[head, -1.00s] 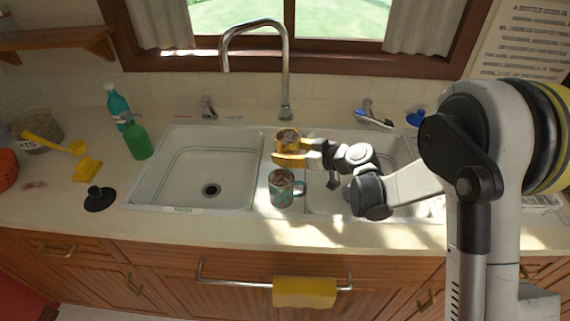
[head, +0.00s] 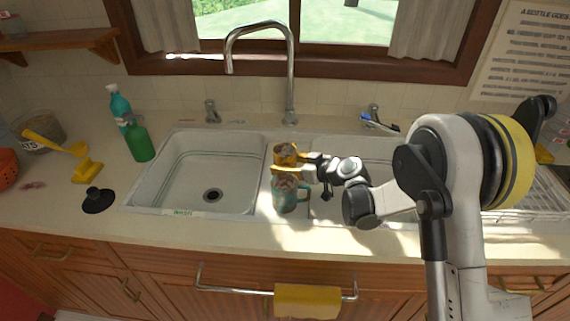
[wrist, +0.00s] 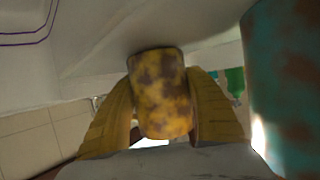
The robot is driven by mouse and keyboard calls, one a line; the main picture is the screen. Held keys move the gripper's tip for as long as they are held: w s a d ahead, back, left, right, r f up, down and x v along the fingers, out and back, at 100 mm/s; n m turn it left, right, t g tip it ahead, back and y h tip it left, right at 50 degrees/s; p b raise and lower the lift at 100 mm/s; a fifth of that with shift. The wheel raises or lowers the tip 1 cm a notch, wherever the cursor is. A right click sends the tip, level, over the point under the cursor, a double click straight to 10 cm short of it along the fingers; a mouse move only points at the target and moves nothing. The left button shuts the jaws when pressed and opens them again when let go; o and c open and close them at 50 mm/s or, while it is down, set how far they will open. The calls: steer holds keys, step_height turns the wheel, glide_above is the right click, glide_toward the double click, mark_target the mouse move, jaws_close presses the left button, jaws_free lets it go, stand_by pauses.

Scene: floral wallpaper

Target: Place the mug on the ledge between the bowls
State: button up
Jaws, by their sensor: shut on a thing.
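A yellow-brown mottled mug (head: 286,151) is held in my gripper (head: 287,168) over the ledge (head: 264,204) between the two sink bowls. In the wrist view the same mug (wrist: 160,92) sits between the two yellow fingers of my gripper (wrist: 161,112), which are shut on it. A teal-and-brown mug (head: 287,195) stands at the front of the ledge, just in front of the held mug in the picture. It looms at the right edge of the wrist view (wrist: 288,90). I cannot tell whether the held mug's base touches the ledge.
The left bowl (head: 180,180) is empty; my arm partly covers the right bowl (head: 322,208). The faucet (head: 291,90) rises behind the ledge. A green bottle (head: 139,142), a teal bottle (head: 120,106) and a black plunger-like thing (head: 98,200) stand on the left counter.

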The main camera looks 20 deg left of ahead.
steer(key=o, duration=1.1)
steer(key=shift+r+p, duration=0.2)
steer(key=shift+p, duration=0.1)
steer(key=s+d+r+m+h+p, duration=0.1)
steer(key=s+d+r+m+h, duration=0.1)
steer(key=s+d+r, duration=0.45)
steer(key=s+d+r+m+t+h+p, duration=0.15)
steer(key=d+r, duration=0.25)
steer(key=d, duration=0.6)
steer(key=s+d+r+m+g+h+p, duration=0.1)
steer(key=s+d+r+m+h, duration=0.15)
steer(key=s+d+r, duration=0.4)
steer(key=s+d+m+h, duration=0.2)
steer(key=s+d, duration=0.3)
steer(key=d, duration=0.1)
steer(key=s+d+m+h, duration=0.2)
steer(key=s+d, duration=0.3)
steer(key=d, duration=0.1)
steer(key=s+d+m+t+h, duration=0.1)
steer(key=s+d+m+h, duration=0.1)
steer(key=s+d, duration=0.4)
steer(key=shift+r+m, duration=0.1)
steer(key=shift+m, duration=0.4)
